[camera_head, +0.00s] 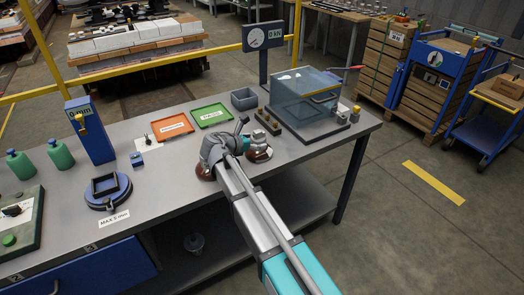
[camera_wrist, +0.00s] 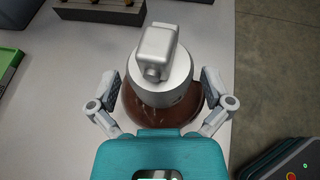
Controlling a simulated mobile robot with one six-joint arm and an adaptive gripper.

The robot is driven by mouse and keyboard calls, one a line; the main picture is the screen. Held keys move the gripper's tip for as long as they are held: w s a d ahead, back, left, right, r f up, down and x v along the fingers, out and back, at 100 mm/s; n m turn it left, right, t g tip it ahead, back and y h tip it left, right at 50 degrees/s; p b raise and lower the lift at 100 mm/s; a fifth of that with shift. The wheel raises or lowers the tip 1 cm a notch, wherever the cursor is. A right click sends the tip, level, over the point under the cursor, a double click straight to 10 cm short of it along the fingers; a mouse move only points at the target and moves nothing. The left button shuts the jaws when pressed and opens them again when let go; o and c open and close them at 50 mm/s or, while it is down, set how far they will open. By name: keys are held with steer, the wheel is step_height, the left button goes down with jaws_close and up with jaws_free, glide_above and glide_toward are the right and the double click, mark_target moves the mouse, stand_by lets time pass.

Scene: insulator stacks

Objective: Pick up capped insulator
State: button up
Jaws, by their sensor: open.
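The capped insulator (camera_wrist: 160,80) has a grey metal cap with a squared top above a wide, glossy brown disc. It stands upright on the grey bench. In the wrist view my gripper (camera_wrist: 161,90) is open, with one finger on each side of the cap and gaps visible between fingers and cap. In the head view my gripper (camera_head: 222,146) is low over the bench and hides most of the insulator; part of a brown disc (camera_head: 205,174) shows below it. Another insulator (camera_head: 258,150), pale with brown, stands just right of my gripper.
A clear-walled box (camera_head: 305,98) and a dark block with several brass pegs (camera_head: 268,121) stand behind to the right. Green (camera_head: 211,115) and orange (camera_head: 172,127) trays lie behind. A blue ring fixture (camera_head: 107,192) stands left. The bench's front edge is close.

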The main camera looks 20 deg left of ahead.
steer(key=shift+w+d+f, duration=0.25)
steer(key=shift+w, duration=0.25)
steer(key=c, duration=1.1)
